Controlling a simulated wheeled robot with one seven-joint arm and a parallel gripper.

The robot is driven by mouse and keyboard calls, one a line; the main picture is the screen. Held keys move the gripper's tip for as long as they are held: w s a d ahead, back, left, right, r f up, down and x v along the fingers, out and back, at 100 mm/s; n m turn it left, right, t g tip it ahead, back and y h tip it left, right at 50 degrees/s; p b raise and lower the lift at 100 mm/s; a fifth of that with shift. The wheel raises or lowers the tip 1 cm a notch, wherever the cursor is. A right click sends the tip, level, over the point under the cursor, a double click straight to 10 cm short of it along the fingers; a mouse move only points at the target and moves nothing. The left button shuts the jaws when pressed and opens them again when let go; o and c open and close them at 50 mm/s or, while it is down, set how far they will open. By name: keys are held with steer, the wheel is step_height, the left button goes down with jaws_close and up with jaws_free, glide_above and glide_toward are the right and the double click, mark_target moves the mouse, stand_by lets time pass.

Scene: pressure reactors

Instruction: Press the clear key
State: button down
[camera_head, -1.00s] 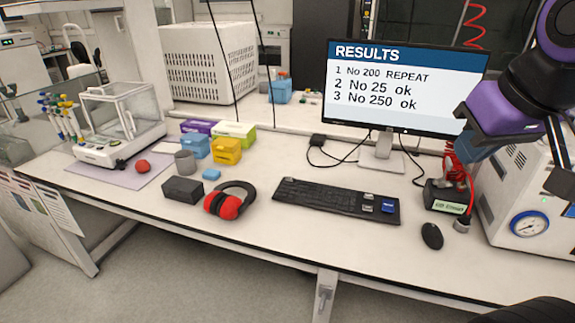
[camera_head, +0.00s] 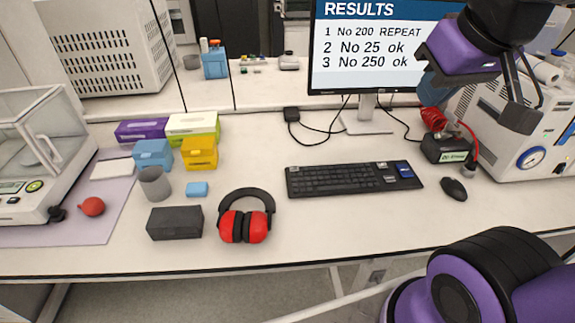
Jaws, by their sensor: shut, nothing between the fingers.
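The black keyboard (camera_head: 330,181) lies on the bench below the monitor. At its right end are a blue key (camera_head: 404,170) and grey keys (camera_head: 388,178) beside it. Their labels are too small to read, so I cannot tell which is the clear key. My gripper (camera_head: 521,110) is at the upper right, shut and empty, with dark fingers pointing down. It is raised above the bench, right of the keyboard and apart from it.
The monitor (camera_head: 375,75) shows RESULTS, with No 200 marked REPEAT. A mouse (camera_head: 453,189) lies right of the keyboard, near a black labelled box (camera_head: 443,148) and a reactor with a gauge (camera_head: 510,165). Red ear defenders (camera_head: 245,226) lie to its left. Bench in front is clear.

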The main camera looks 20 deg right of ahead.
stand_by(0.3)
steer(key=n+t+y, duration=0.3)
steer(key=n+y, duration=0.2)
steer(key=n, duration=1)
glide_above(294, 169)
step_height(294, 169, down, 31)
steer(key=shift+s, duration=0.1)
steer(key=shift+f, duration=4.35)
steer(key=shift+f, duration=0.2)
